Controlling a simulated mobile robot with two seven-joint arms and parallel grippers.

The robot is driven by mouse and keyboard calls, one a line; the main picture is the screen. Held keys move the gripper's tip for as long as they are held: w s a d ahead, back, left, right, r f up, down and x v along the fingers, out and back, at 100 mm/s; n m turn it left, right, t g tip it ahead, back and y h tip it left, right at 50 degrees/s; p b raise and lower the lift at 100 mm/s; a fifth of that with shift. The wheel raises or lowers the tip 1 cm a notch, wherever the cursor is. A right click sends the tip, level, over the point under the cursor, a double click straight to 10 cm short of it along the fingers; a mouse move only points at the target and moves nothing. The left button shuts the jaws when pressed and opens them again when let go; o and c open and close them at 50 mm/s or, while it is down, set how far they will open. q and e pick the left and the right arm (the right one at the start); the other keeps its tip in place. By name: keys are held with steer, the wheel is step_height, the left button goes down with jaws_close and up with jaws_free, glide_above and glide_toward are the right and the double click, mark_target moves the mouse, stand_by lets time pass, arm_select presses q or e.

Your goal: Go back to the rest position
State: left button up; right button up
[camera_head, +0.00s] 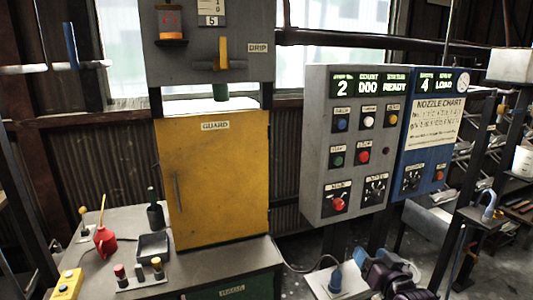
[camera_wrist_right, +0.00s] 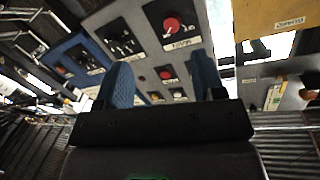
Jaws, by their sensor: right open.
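My right gripper (camera_head: 386,274) is low in the head view, right of centre, below the grey control panel. It is partly cut off by the bottom edge. In the right wrist view its two blue fingers (camera_wrist_right: 160,70) stand apart with nothing held between them. That view is tilted and shows the grey panel (camera_wrist_right: 145,42) with its knobs beyond the fingers. My left gripper is not in the head view.
A grey control panel (camera_head: 316,150) and a blue panel (camera_head: 408,165) stand in front. A yellow guard door (camera_head: 235,180) is left of them. A bench (camera_head: 125,225) at left holds a red oil can (camera_head: 105,242) and small parts. Racks fill the right side.

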steer(key=s+f+g+h, duration=0.1)
steer(key=s+f, duration=0.6)
steer(key=s, duration=0.3)
steer(key=s+f+n+g+h, duration=0.1)
steer(key=s+f+g, duration=0.1)
steer(key=s+f, duration=0.5)
steer(key=s+d+f+n+g+h, duration=0.1)
steer(key=s+f, duration=0.6)
steer(key=s, duration=0.7)
steer(key=shift+f+g, duration=0.2)
steer(key=shift+g, duration=0.5)
